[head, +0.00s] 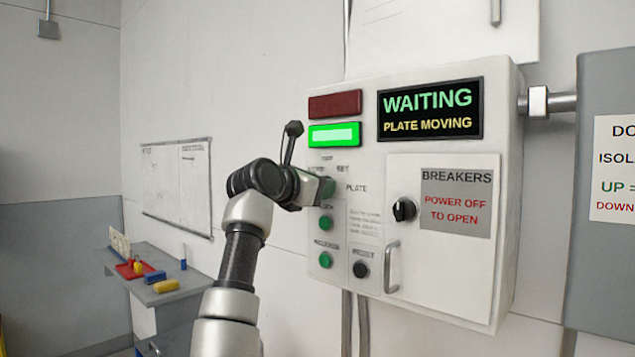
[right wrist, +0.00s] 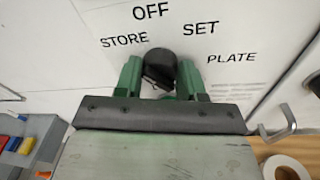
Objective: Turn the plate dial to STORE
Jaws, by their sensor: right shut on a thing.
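The plate dial (right wrist: 160,62) is a black round knob on the white panel. In the right wrist view the words STORE, OFF and SET arc over it from left to right, with PLATE at its right. My right gripper (right wrist: 160,78) has its two green fingers on either side of the knob and is shut on it. In the head view my right gripper (head: 326,188) is at the control box (head: 368,270) and hides the dial. I cannot make out which word the dial points to. My left gripper is not in view.
The box's screen (head: 430,108) reads WAITING, PLATE MOVING. A green lamp (head: 334,134) is lit below a dark red one (head: 335,104). Green buttons (head: 325,260), a black knob (head: 404,209) and a door handle (head: 391,266) are close by. A grey bench (head: 200,283) stands at the left.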

